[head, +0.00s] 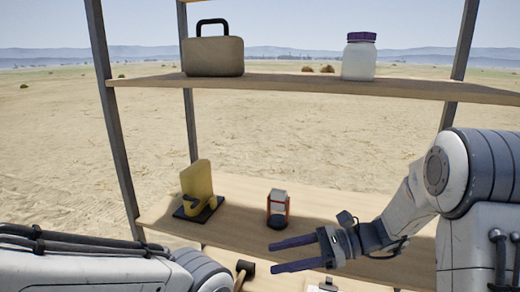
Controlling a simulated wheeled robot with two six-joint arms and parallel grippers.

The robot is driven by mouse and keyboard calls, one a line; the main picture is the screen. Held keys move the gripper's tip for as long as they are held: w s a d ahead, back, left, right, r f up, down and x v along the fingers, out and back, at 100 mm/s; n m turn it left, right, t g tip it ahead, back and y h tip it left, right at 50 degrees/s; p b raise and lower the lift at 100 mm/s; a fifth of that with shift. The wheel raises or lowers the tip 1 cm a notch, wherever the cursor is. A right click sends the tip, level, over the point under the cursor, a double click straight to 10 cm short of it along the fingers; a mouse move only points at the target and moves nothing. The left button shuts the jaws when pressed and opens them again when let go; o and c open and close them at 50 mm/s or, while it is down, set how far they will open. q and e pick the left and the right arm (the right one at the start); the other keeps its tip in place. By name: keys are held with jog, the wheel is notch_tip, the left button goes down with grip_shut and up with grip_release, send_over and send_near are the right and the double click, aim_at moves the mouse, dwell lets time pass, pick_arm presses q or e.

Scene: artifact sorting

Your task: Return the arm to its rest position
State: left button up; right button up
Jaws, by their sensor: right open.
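My right gripper (296,255) comes in from the right, in front of the shelf rack. Its two dark purple fingers are spread apart and point left, with nothing between them. My left arm shows at the lower left, but its gripper is not in view. A yellow object on a dark base (197,188) stands on the same shelf, further left.
The upper shelf (290,82) holds a beige case with a dark handle (213,55) and a white jar with a purple lid (359,57). A hammer-like tool (243,270) shows low down, partly hidden. Dark posts (113,120) frame the rack. Sandy open ground lies behind.

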jog(key=s+a+f+n+g+h+p, duration=0.1)
jog(key=s+a+n+g+h, duration=0.15)
jog(key=s+n+h, duration=0.4)
jog(key=s+a+f+n+g+h, duration=0.1)
jog(key=s+a+n+g, duration=0.2)
jog(key=s, duration=0.6)
jog(key=s+d+f+n+t+h+p, duration=0.1)
jog(key=s+d+n+t+h, duration=0.4)
jog(key=n, duration=0.9)
jog(key=shift+s+d+h, duration=0.15)
jog(key=shift+s+h, duration=0.2)
jog(key=shift+h, duration=0.5)
jog(key=shift+f+t, duration=0.1)
jog(key=shift+t, duration=0.15)
